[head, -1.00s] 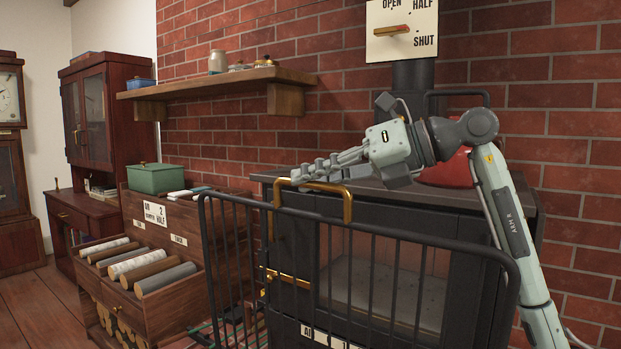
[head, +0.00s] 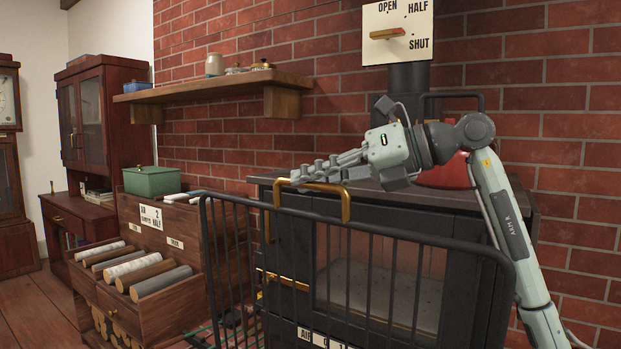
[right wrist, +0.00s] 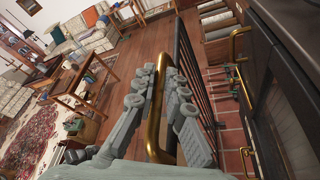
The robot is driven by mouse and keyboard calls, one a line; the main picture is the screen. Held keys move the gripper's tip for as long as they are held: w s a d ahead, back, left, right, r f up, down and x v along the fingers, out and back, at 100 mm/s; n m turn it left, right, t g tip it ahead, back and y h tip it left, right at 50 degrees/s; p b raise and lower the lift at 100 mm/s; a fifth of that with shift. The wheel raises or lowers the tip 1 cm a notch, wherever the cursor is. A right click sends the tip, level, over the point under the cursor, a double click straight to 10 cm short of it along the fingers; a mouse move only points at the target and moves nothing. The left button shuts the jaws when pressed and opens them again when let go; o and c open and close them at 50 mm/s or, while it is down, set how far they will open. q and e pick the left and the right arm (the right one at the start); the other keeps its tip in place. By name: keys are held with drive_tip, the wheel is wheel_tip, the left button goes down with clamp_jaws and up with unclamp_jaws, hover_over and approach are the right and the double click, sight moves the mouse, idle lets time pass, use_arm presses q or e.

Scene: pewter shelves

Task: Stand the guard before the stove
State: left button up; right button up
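The guard (head: 372,222) is a black barred frame with a brass handle (head: 346,205) on its top rail. It stands in front of the black stove (head: 476,215), overlapping its glass door in the head view; its lower edge is out of frame. My right gripper (head: 316,174) is at the handle. In the right wrist view the brass handle (right wrist: 154,105) runs between my right gripper's fingers (right wrist: 157,85), one finger on each side, and they look closed on it. The guard's bars (right wrist: 187,60) show beyond. My left gripper is in neither view.
A wooden log box (head: 180,305) stands left of the stove, with a green tin (head: 153,182) behind its logs. A red kettle (head: 443,172) sits on the stove. A wall shelf (head: 225,90) hangs above. Open wooden floor (right wrist: 135,45) shows in the wrist view.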

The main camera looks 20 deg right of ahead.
drive_tip(key=o, duration=0.5)
drive_tip(key=shift+d+f, duration=0.1)
drive_tip(key=shift+f, duration=0.25)
drive_tip(key=shift+o, duration=0.2)
drive_tip(key=shift+f, duration=0.55)
drive_tip(key=shift+s+d+r, duration=0.1)
drive_tip(key=shift+d+r, duration=0.1)
drive_tip(key=shift+r, duration=0.05)
drive_tip(key=v, duration=1.2)
drive_tip(key=shift+r, duration=0.3)
drive_tip(key=shift+a, duration=0.15)
